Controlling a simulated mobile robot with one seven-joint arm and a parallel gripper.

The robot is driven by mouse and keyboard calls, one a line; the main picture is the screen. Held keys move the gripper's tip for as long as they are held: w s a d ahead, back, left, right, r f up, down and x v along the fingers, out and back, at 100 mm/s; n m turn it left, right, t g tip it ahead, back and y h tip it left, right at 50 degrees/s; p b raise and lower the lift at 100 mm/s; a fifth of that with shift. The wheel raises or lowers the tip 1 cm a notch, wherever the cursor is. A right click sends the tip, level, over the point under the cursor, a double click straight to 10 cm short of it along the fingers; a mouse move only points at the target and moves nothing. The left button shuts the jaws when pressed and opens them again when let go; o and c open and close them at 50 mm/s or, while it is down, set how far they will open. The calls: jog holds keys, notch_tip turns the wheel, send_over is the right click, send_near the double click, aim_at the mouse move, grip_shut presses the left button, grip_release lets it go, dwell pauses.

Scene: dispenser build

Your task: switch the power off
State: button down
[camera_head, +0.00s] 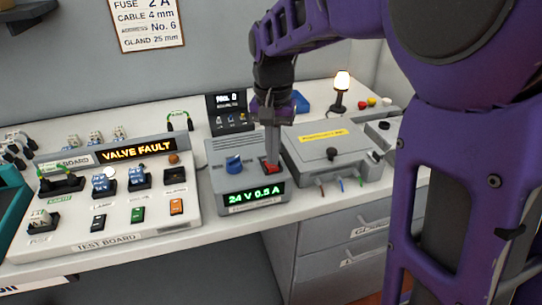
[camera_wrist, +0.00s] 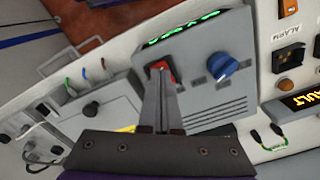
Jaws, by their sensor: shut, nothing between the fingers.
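The grey power supply (camera_head: 222,177) stands on the white bench, with a blue knob (camera_head: 234,164) and a red rocker switch (camera_head: 270,168) on its top. Its green display reads 24 V 0.5 A and is lit. My gripper (camera_head: 271,160) points down at the red switch, its fingers closed together and empty. In the wrist view the fingertips (camera_wrist: 160,68) are at the red switch (camera_wrist: 161,70) and partly cover it. I cannot tell whether they touch or press it. The blue knob (camera_wrist: 223,65) is beside them.
The test board (camera_head: 130,215) is at left, with a lit VALVE FAULT sign (camera_head: 135,149). A grey box (camera_head: 330,155) with coloured leads stands close at right. A small black panel (camera_head: 231,113) and a lit lamp (camera_head: 341,85) are behind.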

aim_at(272, 167)
jog(key=shift+f+b, duration=0.4)
jog(key=shift+f, duration=0.35)
dwell(0.3)
notch_tip(272, 167, up, 7)
jog(key=p, duration=0.6)
jog(key=shift+r, duration=0.1)
dwell(0.4)
